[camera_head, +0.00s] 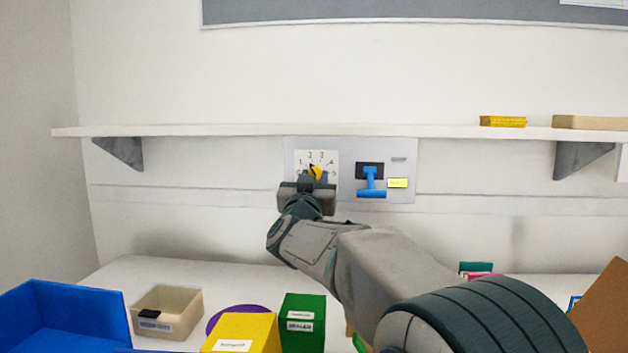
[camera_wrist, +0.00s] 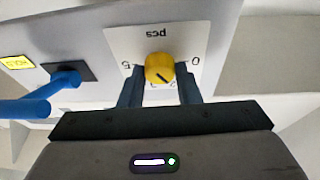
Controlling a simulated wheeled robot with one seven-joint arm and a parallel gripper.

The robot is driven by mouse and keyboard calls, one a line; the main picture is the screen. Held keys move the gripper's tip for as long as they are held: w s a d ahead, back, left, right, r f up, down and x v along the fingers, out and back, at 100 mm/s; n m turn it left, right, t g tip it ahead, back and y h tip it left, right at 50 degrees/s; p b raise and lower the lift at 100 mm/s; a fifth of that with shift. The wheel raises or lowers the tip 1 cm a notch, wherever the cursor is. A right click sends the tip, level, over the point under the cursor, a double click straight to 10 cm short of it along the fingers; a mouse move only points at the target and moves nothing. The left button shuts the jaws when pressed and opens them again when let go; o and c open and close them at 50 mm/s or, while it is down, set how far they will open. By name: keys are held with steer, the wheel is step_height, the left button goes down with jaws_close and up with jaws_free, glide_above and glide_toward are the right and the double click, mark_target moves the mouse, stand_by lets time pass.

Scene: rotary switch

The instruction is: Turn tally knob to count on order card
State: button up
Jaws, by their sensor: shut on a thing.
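The yellow tally knob (camera_head: 317,173) sits on a white dial plate (camera_head: 303,155) marked 0 to 5, on a grey wall panel under the shelf. The knob's black pointer aims up and slightly left, toward about the 2. In the wrist view the knob (camera_wrist: 159,67) and dial plate (camera_wrist: 122,42) appear upside down, with the pointer toward the lower right. My gripper (camera_head: 313,178) is shut on the knob, one finger on each side; its fingers also show in the wrist view (camera_wrist: 160,82). I cannot make out an order card's count.
A blue lever (camera_head: 371,182) and a yellow label (camera_head: 397,183) are just right of the dial. The shelf (camera_head: 230,131) runs above. Below stand a blue bin (camera_head: 70,310), a beige tray (camera_head: 187,313), and yellow (camera_head: 240,332) and green boxes (camera_head: 303,310).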

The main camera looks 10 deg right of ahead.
steer(key=m+g+p, duration=0.2)
steer(key=m+p, duration=0.1)
steer(key=m, duration=0.5)
steer(key=m+g+p, duration=0.2)
steer(key=m+p, duration=0.1)
steer(key=m, duration=0.6)
steer(key=r+m+g+p, duration=0.1)
steer(key=m+g+p, duration=0.2)
steer(key=m, duration=0.6)
steer(key=shift+a, duration=0.25)
steer(key=shift+r, duration=0.1)
steer(key=o, duration=1)
steer(key=shift+w, duration=0.1)
steer(key=shift+c, duration=0.2)
steer(key=v, duration=1.4)
steer(key=shift+p, duration=0.3)
